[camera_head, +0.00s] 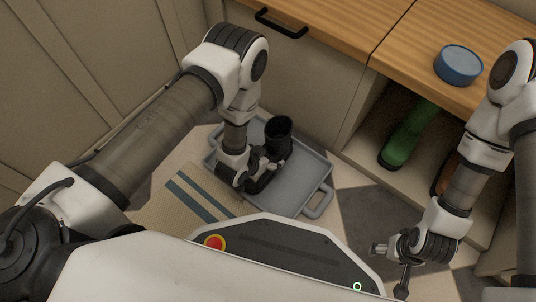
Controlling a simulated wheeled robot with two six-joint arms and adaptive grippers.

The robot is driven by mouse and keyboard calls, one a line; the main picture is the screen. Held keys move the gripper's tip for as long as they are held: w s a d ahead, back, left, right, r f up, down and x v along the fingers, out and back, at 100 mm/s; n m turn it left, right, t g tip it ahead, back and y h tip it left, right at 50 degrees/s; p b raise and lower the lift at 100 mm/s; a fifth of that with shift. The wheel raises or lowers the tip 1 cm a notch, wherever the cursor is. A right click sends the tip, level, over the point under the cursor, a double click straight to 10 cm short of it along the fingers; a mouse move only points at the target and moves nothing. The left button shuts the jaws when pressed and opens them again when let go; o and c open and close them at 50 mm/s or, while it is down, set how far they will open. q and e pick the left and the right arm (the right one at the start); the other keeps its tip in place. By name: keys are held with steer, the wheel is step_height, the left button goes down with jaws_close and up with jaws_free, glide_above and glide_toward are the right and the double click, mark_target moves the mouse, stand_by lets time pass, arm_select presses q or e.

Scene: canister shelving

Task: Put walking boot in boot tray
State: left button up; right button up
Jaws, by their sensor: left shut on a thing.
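A dark walking boot (279,136) with its open top facing up stands upright over the grey boot tray (316,178). My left gripper (264,180) reaches down over the tray and is shut on the boot's near side. The gripper hides the boot's lower part, so I cannot tell whether its sole touches the tray. The boot tray lies on the floor, with a handle at its near right corner. My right gripper (388,268) is open and empty, low at the right, away from the tray.
A blue round canister (458,65) sits on the wooden top (410,50). A striped mat (185,199) lies left of the tray. Cabinet fronts close off the back.

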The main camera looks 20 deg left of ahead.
arm_select(q)
steer(key=shift+f, duration=0.4)
steer(key=o, duration=1.6)
steer(key=shift+s, duration=0.1)
steer(key=v, duration=1.2)
